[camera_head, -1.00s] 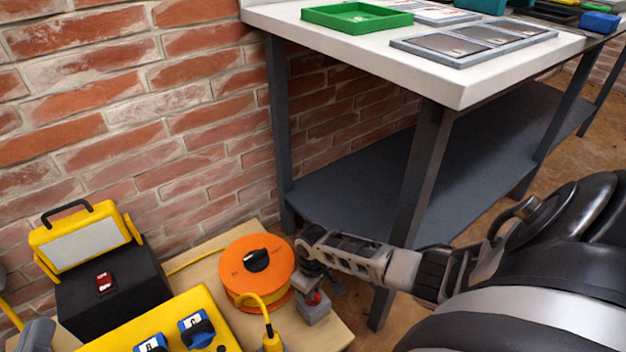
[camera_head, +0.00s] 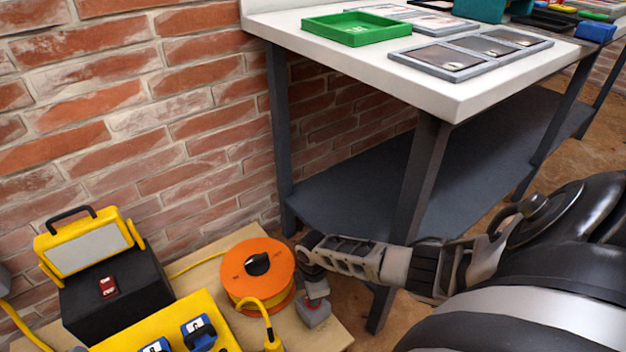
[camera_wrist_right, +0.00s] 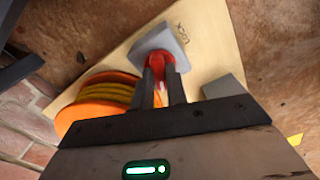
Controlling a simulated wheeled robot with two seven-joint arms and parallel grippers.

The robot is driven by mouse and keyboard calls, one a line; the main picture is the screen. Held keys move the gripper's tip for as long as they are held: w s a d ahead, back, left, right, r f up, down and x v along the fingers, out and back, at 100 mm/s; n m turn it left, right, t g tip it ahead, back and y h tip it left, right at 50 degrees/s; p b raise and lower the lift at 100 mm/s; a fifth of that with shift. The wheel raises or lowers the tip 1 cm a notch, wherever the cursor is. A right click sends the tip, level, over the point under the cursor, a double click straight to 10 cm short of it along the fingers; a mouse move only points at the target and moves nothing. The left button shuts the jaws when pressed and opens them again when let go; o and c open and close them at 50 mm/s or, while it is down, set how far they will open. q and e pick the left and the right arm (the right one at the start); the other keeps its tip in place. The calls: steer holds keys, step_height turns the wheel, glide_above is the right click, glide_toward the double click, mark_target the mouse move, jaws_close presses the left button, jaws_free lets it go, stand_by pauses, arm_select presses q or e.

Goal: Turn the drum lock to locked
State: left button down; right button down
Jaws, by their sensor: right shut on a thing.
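The drum lock is a small grey block (camera_head: 314,316) with a red knob, at the right front of the wooden board beside the orange cable drum (camera_head: 240,268). The right wrist view shows the grey block (camera_wrist_right: 172,40) with the red knob (camera_wrist_right: 158,62) on it, near the word LOCK printed on the board. My right gripper (camera_wrist_right: 161,76) is shut on the red knob, one finger on each side. In the head view my right gripper (camera_head: 316,287) comes down over the block and mostly hides the knob. The knob's exact angle is hard to tell. My left gripper is not in view.
A yellow box with blue switches (camera_head: 180,325) and a black box with a yellow lamp (camera_head: 115,283) stand left of the drum. A yellow cable and plug (camera_head: 270,335) hang in front of the drum. A workbench (camera_head: 470,98) stands behind my right arm.

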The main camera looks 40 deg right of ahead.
steer(key=n, duration=0.3)
steer(key=shift+n, duration=0.7)
steer(key=c, duration=1.4)
jaws_free()
